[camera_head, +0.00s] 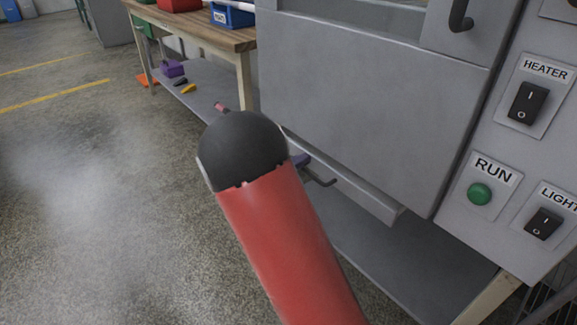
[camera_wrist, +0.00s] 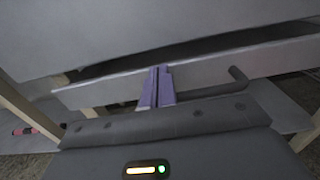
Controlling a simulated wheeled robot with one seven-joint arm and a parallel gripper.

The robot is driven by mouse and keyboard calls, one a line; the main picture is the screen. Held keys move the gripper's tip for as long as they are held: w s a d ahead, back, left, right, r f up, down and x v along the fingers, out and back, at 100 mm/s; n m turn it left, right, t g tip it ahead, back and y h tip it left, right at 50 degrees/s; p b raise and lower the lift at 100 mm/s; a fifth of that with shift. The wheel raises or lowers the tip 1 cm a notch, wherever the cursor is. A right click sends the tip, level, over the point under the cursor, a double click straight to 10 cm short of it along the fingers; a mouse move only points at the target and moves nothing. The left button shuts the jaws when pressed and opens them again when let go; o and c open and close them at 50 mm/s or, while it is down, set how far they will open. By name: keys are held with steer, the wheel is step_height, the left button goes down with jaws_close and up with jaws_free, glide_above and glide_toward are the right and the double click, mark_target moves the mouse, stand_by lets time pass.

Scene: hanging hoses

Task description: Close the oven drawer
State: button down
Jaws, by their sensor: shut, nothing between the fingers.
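The oven (camera_head: 375,100) is a large grey cabinet at the right of the head view. Its drawer (camera_head: 365,194) sticks out a little at the bottom. In the wrist view the drawer front (camera_wrist: 210,72) crosses the picture, with a dark gap above it. A dark bent handle (camera_wrist: 238,79) is on the drawer front; it also shows in the head view (camera_head: 322,182). My gripper (camera_wrist: 157,72) has purple fingers, shut and empty. They are at the drawer front, left of the handle's bent end; I cannot tell whether they touch it. In the head view my arm mostly hides the gripper (camera_head: 300,160).
Below the drawer is a grey shelf (camera_head: 395,260). A wooden-topped bench (camera_head: 205,32) with bins stands at the back left. The HEATER (camera_head: 527,103), RUN (camera_head: 479,193) and LIGHT (camera_head: 543,224) controls are at the right. The floor at the left is open.

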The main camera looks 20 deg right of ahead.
steer(key=shift+w+d, duration=0.1)
steer(key=shift+d, duration=0.15)
